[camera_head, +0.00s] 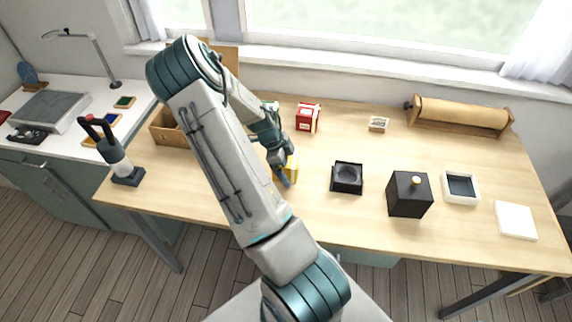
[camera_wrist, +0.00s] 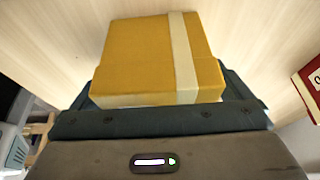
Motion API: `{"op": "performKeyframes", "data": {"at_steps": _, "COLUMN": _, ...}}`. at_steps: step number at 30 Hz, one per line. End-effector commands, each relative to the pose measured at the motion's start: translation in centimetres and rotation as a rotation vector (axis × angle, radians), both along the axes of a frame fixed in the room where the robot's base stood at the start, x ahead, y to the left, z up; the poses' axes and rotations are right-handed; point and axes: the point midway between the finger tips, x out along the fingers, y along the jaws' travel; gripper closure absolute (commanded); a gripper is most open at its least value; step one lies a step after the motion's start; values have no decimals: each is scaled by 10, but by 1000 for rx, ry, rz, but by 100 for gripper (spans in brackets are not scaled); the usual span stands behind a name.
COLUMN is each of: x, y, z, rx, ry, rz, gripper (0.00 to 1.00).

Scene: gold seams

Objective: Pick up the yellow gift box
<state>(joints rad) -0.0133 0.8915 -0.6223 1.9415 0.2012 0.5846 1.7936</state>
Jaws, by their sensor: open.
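The yellow gift box (camera_head: 291,167) stands on the wooden table and is partly hidden behind my arm and gripper in the head view. In the wrist view the yellow gift box (camera_wrist: 150,55) fills the upper middle, with a pale ribbon band down its right side. My gripper (camera_head: 285,178) is open and low at the box. In the wrist view its dark jaw parts show at the left and right of the box's near end. Whether the jaws touch the box cannot be told.
A red box (camera_head: 308,118) stands behind the yellow box. A black tray (camera_head: 347,178) and a black box with a gold knob (camera_head: 409,196) are to the right. An open wooden box (camera_head: 168,130) is to the left. The table's front middle is clear.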

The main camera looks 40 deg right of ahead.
Motion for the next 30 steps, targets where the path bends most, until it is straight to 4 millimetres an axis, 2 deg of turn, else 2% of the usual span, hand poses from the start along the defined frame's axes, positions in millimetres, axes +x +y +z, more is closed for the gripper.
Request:
{"op": "performKeyframes", "data": {"at_steps": 4, "x": 0, "y": 0, "z": 0, "rx": 0, "ry": 0, "rz": 0, "gripper": 2}}
{"op": "performKeyframes", "data": {"at_steps": 10, "x": 0, "y": 0, "z": 0, "rx": 0, "ry": 0, "rz": 0, "gripper": 57}}
{"op": "performKeyframes", "data": {"at_steps": 23, "x": 1, "y": 0, "z": 6, "rx": -1, "ry": -1, "rz": 2, "gripper": 58}}
{"op": "performKeyframes", "data": {"at_steps": 27, "x": 1, "y": 0, "z": 20, "rx": -1, "ry": -4, "rz": 2, "gripper": 58}}
{"op": "performKeyframes", "data": {"at_steps": 30, "x": 2, "y": 0, "z": 39, "rx": -1, "ry": -5, "rz": 2, "gripper": 58}}
